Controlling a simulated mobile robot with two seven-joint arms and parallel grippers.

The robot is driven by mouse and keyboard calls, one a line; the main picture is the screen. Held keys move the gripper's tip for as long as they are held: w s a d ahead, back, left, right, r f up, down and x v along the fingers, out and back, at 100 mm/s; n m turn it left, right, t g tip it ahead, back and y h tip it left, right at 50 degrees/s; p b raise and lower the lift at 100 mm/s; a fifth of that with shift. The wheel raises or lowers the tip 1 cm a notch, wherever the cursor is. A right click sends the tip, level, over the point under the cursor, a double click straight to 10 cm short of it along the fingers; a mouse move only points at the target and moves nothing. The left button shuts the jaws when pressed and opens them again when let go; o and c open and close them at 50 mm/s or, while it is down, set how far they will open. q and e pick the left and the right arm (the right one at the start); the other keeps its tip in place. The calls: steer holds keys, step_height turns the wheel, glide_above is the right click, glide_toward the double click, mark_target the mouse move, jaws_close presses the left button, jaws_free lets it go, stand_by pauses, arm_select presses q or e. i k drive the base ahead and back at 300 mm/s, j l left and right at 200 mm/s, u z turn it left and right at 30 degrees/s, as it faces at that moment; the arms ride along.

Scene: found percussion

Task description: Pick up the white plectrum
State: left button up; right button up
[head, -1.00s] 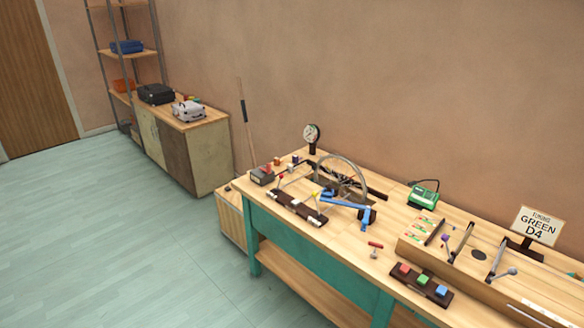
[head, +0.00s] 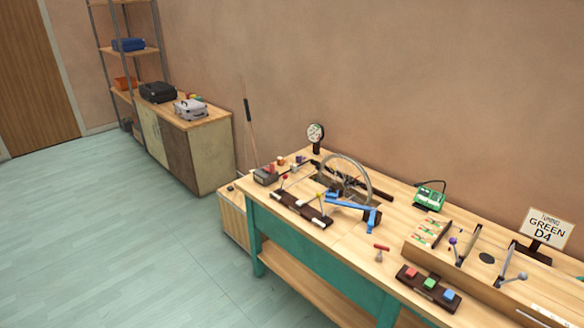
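I cannot make out a white plectrum in the head view; small items on the workbench (head: 340,243) are too small to tell apart. The workbench has a pale wood top and teal legs and runs from the middle to the lower right. Neither of my grippers is in view.
The bench holds a spoked wheel (head: 345,180), a blue bracket (head: 350,206), a dial gauge (head: 315,133), a green device (head: 429,196), a coloured button block (head: 429,288) and a "GREEN D4" sign (head: 547,229). A cabinet (head: 205,155) with cases stands behind. The left floor is clear.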

mark_target(293, 167)
steer(key=i+j, duration=0.2)
steer(key=i, duration=0.2)
steer(key=i+j, duration=0.25)
steer(key=i, duration=0.15)
steer(key=i+j, duration=0.2)
steer(key=i, duration=0.15)
